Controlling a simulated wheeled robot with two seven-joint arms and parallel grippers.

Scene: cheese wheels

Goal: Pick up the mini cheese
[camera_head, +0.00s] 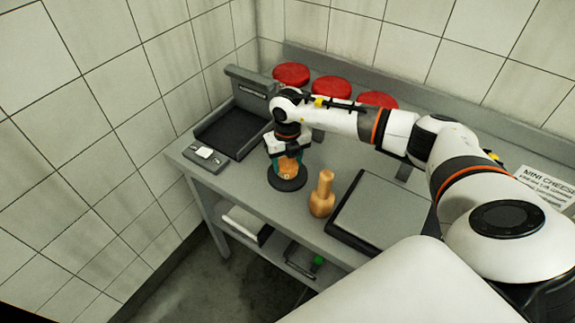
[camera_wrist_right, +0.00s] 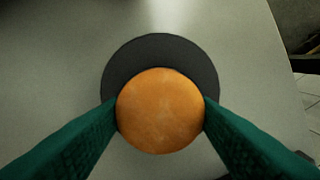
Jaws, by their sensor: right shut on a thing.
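The mini cheese is a round orange wheel (camera_wrist_right: 160,110) between the two green fingers of my right gripper (camera_wrist_right: 160,117) in the right wrist view. The fingers touch it on both sides. A dark round disc (camera_wrist_right: 160,50) lies below and behind it. In the head view the right gripper (camera_head: 287,168) points down over the dark disc (camera_head: 287,183), with orange showing between the fingers. Whether the cheese still touches the disc cannot be told. My left gripper is not in view.
Several red rounds (camera_head: 291,74) stand along the back of the grey table. A dark tray (camera_head: 232,130) and a small grey device (camera_head: 205,156) are at the left. A wooden stamp-like piece (camera_head: 322,196) and a grey board (camera_head: 381,212) are right of the disc. A "MINI CHEESE" sign (camera_head: 545,187) is far right.

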